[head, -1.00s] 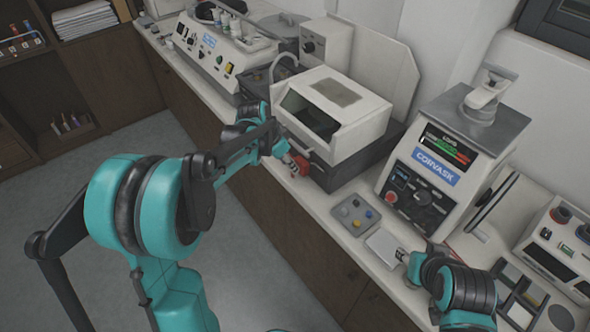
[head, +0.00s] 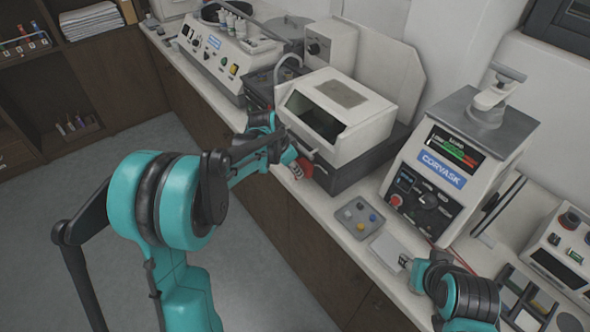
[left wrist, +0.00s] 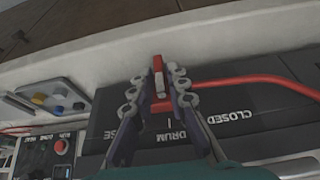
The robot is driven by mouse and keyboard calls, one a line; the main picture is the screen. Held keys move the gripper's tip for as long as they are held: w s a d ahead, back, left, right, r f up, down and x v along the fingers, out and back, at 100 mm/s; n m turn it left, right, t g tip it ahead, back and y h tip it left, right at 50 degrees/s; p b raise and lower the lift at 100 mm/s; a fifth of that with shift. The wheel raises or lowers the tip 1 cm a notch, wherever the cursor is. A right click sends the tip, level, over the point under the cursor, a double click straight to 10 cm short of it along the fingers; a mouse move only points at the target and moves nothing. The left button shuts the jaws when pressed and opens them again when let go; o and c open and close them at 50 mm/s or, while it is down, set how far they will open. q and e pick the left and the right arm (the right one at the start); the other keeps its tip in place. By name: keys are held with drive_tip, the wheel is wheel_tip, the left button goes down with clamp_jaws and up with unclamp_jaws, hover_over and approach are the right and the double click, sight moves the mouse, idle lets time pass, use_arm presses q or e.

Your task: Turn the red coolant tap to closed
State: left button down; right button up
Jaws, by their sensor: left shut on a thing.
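The red coolant tap (left wrist: 158,77) shows in the left wrist view as a red handle with a pale stripe, between the two fingers of my left gripper (left wrist: 156,90). The gripper is shut on it. Lettering on the dark panel behind reads "CLOSED" and "DRUM", with another word partly hidden by a finger. In the head view my left gripper (head: 290,157) is at the front left corner of the white-hooded machine, with red parts (head: 302,169) beside it. My right gripper (head: 406,262) is low over the bench front by a pale pad; its fingers are too small to read.
A red hose (left wrist: 255,79) runs right from the tap. The white-hooded machine (head: 362,128) stands behind it. A grey tray with coloured pieces (head: 358,217) and the Corvask press (head: 440,170) stand to the right. The floor before the bench is clear.

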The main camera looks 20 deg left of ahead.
use_arm(q)
drive_tip(key=h, duration=0.1)
drive_tip(key=g+h, duration=0.2)
drive_tip(key=shift+w+a+f+n, duration=0.15)
drive_tip(key=shift+w+a+n, duration=0.15)
drive_tip(key=shift+a+n, duration=0.1)
drive_tip(key=g+h, duration=0.1)
drive_tip(key=h, duration=0.1)
drive_tip(key=n+g+h+b, duration=0.1)
drive_tip(key=shift+w+a+f+g+h, duration=0.15)
drive_tip(key=shift+a+f+g+h, duration=0.05)
drive_tip(key=shift+g+h, duration=0.2)
idle(0.4)
drive_tip(key=c, duration=1.5)
unclamp_jaws()
drive_tip(key=shift+r, duration=0.1)
